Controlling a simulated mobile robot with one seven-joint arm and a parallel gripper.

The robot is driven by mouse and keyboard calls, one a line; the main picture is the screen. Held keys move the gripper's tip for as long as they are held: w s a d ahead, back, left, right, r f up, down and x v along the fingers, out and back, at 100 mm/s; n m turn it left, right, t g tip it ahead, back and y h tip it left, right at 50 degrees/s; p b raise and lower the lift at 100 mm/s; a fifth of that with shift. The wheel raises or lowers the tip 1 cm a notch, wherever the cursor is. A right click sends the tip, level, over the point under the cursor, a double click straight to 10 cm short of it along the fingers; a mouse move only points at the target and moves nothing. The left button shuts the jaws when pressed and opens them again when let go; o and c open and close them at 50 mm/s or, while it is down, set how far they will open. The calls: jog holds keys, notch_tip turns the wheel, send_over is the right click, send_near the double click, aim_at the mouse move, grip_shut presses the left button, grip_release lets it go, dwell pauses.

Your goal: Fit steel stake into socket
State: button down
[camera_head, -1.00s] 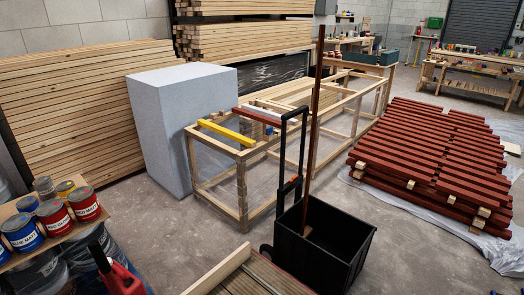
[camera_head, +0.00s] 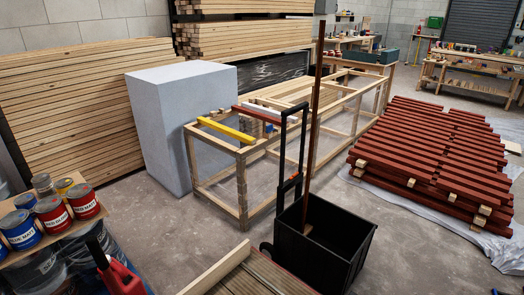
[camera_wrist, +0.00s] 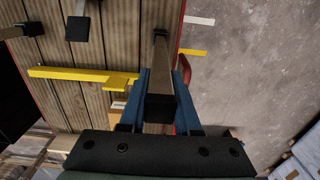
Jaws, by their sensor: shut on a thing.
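My gripper (camera_wrist: 163,82) shows in the wrist view, its two blue fingers closed around a long grey-brown stake (camera_wrist: 160,65). A black block-like end of the stake faces the camera, and a darker far end points toward the top of the picture. Below it is a slatted wooden deck (camera_wrist: 100,105). A yellow bar with a wider yellow piece (camera_wrist: 118,82) lies across the deck, left of the stake. I cannot tell which part is the socket, or whether the stake touches anything. The head view does not show my gripper.
Black-capped posts (camera_wrist: 77,28) rise at the deck's left. In the head view, a black bin cart (camera_head: 325,240) stands in front of a timber frame (camera_head: 243,190). Paint tins (camera_head: 55,215) sit at left, red battens (camera_head: 430,160) at right. Bare floor (camera_head: 130,220) shows between.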

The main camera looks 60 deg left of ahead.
jog(key=shift+f, duration=0.15)
jog(key=c, duration=0.5)
grip_release()
jog(key=shift+c, duration=0.2)
notch_tip(320, 180, up, 13)
jog(key=p, duration=0.3)
jog(key=shift+w+p, duration=0.1)
jog(key=shift+p, duration=0.2)
